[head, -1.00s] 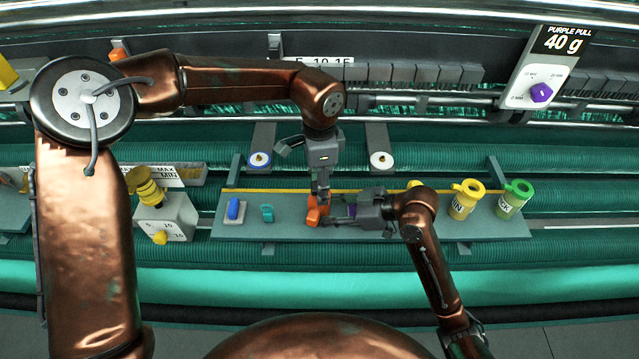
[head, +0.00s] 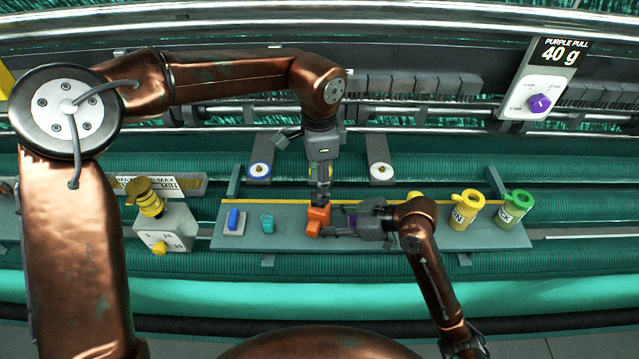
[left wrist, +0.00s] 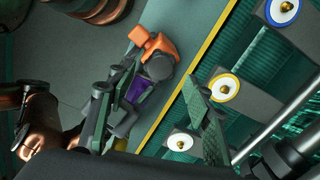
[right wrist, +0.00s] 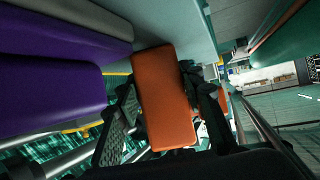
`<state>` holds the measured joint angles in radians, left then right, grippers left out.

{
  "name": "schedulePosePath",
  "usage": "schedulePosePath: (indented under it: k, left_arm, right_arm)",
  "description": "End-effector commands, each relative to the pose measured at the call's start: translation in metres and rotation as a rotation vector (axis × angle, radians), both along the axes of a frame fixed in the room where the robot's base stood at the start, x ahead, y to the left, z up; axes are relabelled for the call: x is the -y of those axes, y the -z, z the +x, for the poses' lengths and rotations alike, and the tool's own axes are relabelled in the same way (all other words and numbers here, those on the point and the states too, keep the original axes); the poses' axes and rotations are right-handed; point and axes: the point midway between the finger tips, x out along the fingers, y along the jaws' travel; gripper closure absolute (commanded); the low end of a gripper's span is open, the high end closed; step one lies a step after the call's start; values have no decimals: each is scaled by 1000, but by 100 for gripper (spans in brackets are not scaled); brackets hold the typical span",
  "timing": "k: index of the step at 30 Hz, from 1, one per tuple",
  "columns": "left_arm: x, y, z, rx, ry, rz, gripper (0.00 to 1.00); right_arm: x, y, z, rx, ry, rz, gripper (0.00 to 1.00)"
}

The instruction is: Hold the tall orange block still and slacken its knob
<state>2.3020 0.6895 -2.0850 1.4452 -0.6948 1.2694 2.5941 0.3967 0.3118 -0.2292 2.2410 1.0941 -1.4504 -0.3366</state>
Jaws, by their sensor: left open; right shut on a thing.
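The tall orange block (head: 318,220) stands on the grey-green shelf (head: 290,245), left of my right gripper's body. My right gripper (head: 335,231) comes in from the right and is shut on the block. In the right wrist view the orange block (right wrist: 165,98) lies between the two finger pads. My left gripper (head: 323,192) points down just above and behind the block. It is open, with its fingers apart in the left wrist view (left wrist: 155,120). Orange parts (left wrist: 155,45) show there beyond the fingers.
A purple block (left wrist: 135,90) is close by my right gripper. A yellow cup (head: 466,208) and a green cup (head: 515,206) stand at the right.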

Motion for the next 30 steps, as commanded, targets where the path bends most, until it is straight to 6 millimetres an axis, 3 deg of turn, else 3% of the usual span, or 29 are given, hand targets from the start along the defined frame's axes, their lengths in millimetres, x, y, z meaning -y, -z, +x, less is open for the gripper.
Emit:
schedulePosePath:
  k: [3,12,21,26,30]
  left_arm:
    - [0,0,0,0,0,0,54]
    - [0,0,0,0,0,0,33]
    - [0,-1,0,0,0,-1,33]
    - [1,-18,1,4,-1,-2,33]
    - [1,-47,1,5,-1,-3,33]
  right_arm:
    - [0,1,0,0,0,-1,100]
    - [0,1,0,0,0,-1,100]
    - [0,1,0,0,0,-1,100]
    - [0,1,0,0,0,-1,100]
    - [0,1,0,0,0,-1,100]
